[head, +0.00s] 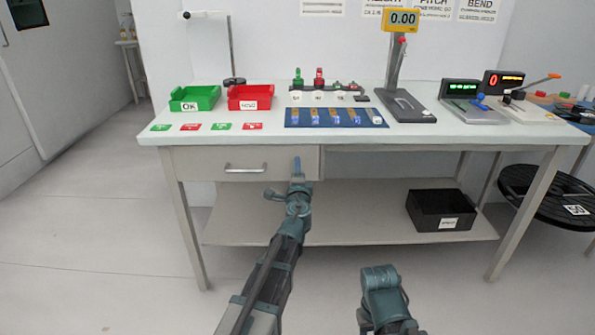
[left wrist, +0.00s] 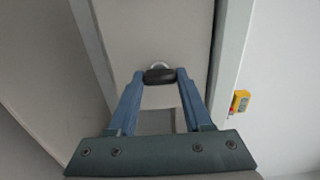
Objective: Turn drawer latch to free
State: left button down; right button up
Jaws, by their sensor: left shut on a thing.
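The drawer (head: 205,160) sits under the left part of the workbench top and looks closed, with a silver bar handle (head: 245,168) on its front. My left gripper (head: 297,168) is at the right part of the drawer front. In the left wrist view, the two blue fingers of my left gripper (left wrist: 160,78) are shut on the dark latch knob (left wrist: 160,75). A silver ring shows behind the knob. In the head view the latch is hidden behind my gripper, and its turn angle cannot be told. Part of my right arm shows at the bottom; its gripper is not seen.
The workbench (head: 450,135) carries a green bin (head: 195,98), a red bin (head: 250,97), a blue mat (head: 290,118) and a stand with a yellow display (head: 401,20). A black crate (head: 440,210) sits on the lower shelf. A black stool (head: 545,190) stands at right. The floor at left is clear.

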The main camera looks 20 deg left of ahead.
dwell(0.5)
pick_arm(q)
jog(key=shift+c, duration=1.6)
grip_release()
